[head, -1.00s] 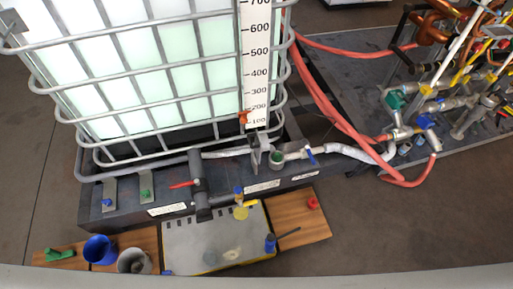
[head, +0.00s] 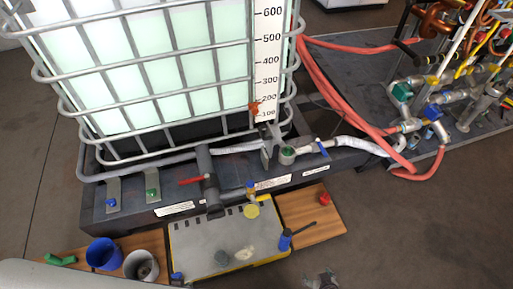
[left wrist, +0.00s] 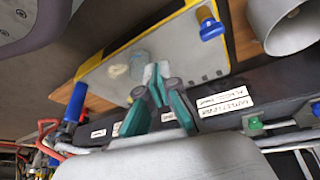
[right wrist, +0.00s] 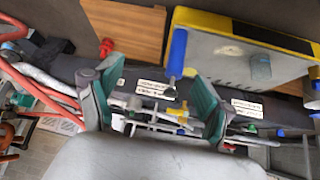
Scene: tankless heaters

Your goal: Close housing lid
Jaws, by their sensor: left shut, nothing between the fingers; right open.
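A flat grey panel with yellow edges, which looks like the housing lid (head: 205,245), lies at the bottom centre of the head view. It also shows in the left wrist view (left wrist: 180,50) and the right wrist view (right wrist: 225,65). I cannot tell whether it is open or closed. My left gripper (left wrist: 155,72) is shut and empty, its tips overlapping the panel's near edge in the left wrist view; I cannot tell if they touch. My right gripper (right wrist: 150,90) is open and empty, with the panel beyond it to the right. Its tip shows in the head view (head: 323,278).
A caged white tank (head: 150,70) stands behind on a dark base with valves and pipes. A blue cup (head: 103,253) and a grey cup (head: 141,266) stand left of the panel. A blue-handled tool (head: 286,239) lies at its right edge. Red hoses (head: 330,95) run at the right.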

